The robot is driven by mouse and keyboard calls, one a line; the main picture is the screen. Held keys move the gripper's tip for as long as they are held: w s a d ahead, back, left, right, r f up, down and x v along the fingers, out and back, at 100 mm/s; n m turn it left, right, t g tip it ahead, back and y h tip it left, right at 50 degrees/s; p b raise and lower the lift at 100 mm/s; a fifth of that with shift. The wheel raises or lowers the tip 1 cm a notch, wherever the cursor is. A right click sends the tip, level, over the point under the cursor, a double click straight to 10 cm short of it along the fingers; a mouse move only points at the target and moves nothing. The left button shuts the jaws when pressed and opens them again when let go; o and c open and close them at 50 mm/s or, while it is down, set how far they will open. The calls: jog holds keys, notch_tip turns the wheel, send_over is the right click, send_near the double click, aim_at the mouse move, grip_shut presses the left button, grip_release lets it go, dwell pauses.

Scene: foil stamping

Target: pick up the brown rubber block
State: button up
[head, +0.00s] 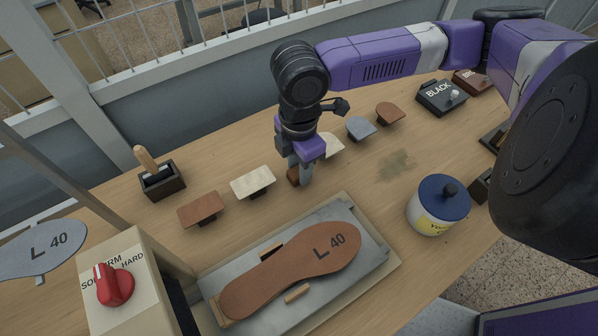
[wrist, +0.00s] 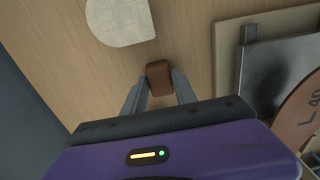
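The brown rubber block (wrist: 159,77) is a small rounded block seen between my gripper's fingertips in the wrist view. In the head view it shows as a small brown piece (head: 293,176) low beside the fingers, at table level. My gripper (wrist: 160,84) points down with one finger on each side of the block. In the head view my gripper (head: 299,178) is low over the table, behind the metal plate. The fingers are very near the block's sides, but I cannot tell whether they press on it. The block's underside is hidden.
A cream sample piece (wrist: 120,20) lies close by; brown (head: 201,209) and cream (head: 253,182) ones stand left. The metal plate (head: 225,285) holds a brown L 40 sole (head: 290,268). A blue-lidded jar (head: 438,205) stands right. A dark holder (head: 161,181) stands left.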

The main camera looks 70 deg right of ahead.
grip_shut()
jog(key=shift+r, duration=0.15)
notch_tip(320, 180, up, 20)
jog(key=shift+p, duration=0.35)
